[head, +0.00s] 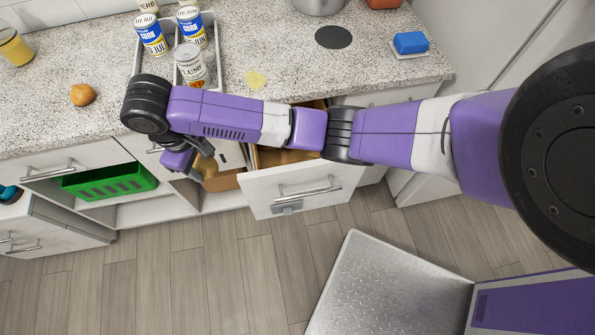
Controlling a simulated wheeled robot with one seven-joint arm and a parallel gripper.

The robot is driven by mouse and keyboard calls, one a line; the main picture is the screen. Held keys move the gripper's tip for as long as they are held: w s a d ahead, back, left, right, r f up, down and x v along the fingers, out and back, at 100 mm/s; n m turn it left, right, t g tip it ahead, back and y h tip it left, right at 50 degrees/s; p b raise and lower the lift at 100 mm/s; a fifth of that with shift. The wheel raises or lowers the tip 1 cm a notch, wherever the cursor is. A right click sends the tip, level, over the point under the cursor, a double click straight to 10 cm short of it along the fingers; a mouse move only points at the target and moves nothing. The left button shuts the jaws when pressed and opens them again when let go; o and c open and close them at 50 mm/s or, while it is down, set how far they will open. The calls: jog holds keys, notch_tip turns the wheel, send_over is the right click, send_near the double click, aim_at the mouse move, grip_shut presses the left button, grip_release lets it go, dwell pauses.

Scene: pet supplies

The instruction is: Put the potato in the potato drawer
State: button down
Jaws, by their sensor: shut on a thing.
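My gripper (203,163) hangs in front of the counter edge, pointing down, left of the open drawer. It is shut on a brown potato (208,171), which is small in view and partly hidden by the fingers. The white drawer (310,189) is pulled out below the counter, with a bar handle and a small grey tag on its front. Part of its brown inside (275,157) shows. My arm crosses above the drawer and hides much of its opening. I cannot read the tag.
A round orange-brown item (82,95) lies on the speckled counter (60,125). Several cans stand in a grey tray (210,62). A green basket (108,182) sits in an open shelf at left. A blue sponge (410,42) is at back right.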

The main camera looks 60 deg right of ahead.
jog(key=s+d+r+n+p, duration=0.2)
jog(key=d+r+n+p, duration=0.45)
jog(key=d, duration=0.25)
jog(key=s+d+r+n+t+y+p, duration=0.1)
jog(key=s+d+r+n+p, duration=0.1)
jog(key=s+d+n+p, duration=0.6)
jog(key=shift+m, duration=0.65)
jog(key=f+b, duration=0.3)
jog(key=f, duration=0.6)
jog(key=s+a+f+b, duration=0.1)
jog(key=f+b, duration=0.2)
jog(key=f, duration=0.6)
jog(key=a+f+b, duration=0.1)
jog(key=f+b, duration=0.3)
jog(key=f, duration=0.5)
jog(key=shift+s+a+f, duration=0.15)
jog(key=shift+s, duration=0.05)
jog(key=shift+f+b, duration=0.45)
jog(key=shift+f, duration=2.1)
